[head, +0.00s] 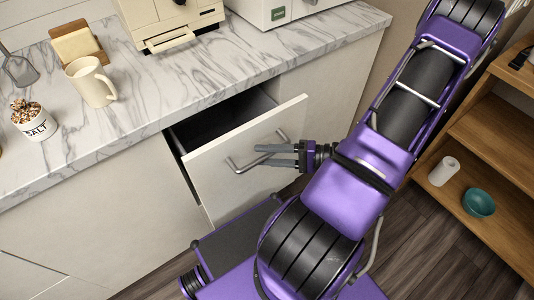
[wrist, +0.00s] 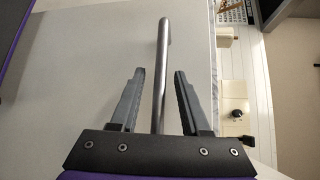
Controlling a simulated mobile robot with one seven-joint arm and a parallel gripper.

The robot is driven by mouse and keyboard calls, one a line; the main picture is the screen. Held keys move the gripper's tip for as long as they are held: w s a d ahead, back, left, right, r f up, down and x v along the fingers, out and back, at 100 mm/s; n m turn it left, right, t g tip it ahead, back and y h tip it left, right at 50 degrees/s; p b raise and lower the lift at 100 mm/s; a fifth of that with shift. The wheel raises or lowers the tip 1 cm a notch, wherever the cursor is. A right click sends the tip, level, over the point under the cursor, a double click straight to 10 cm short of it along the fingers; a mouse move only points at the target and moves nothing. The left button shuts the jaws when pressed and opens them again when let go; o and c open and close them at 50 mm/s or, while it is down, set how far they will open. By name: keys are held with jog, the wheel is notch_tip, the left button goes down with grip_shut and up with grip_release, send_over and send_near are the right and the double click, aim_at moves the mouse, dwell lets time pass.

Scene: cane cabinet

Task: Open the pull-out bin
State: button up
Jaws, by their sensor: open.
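The pull-out bin (head: 226,166) under the counter stands partly open, its pale front panel pulled out from the cabinet. A dark gap shows behind the panel. A metal bar handle (head: 238,168) is on the panel's front. My gripper (head: 259,154) is at the handle, with its fingers pointing toward the panel. In the wrist view, the handle bar (wrist: 161,62) runs between the two open fingers of my gripper (wrist: 160,74), with gaps on both sides. The bin's inside is mostly hidden behind the panel.
The marble counter (head: 150,100) holds a mug (head: 90,83), a salt jar (head: 32,121) and a cream appliance (head: 165,20). A wooden shelf (head: 490,140) with a teal bowl (head: 478,202) and a white roll (head: 443,171) stands at the right. Floor shows between shelf and cabinet.

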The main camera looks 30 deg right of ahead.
jog(key=v, duration=1.7)
jog(key=shift+s+p, duration=0.15)
jog(key=shift+p, duration=0.2)
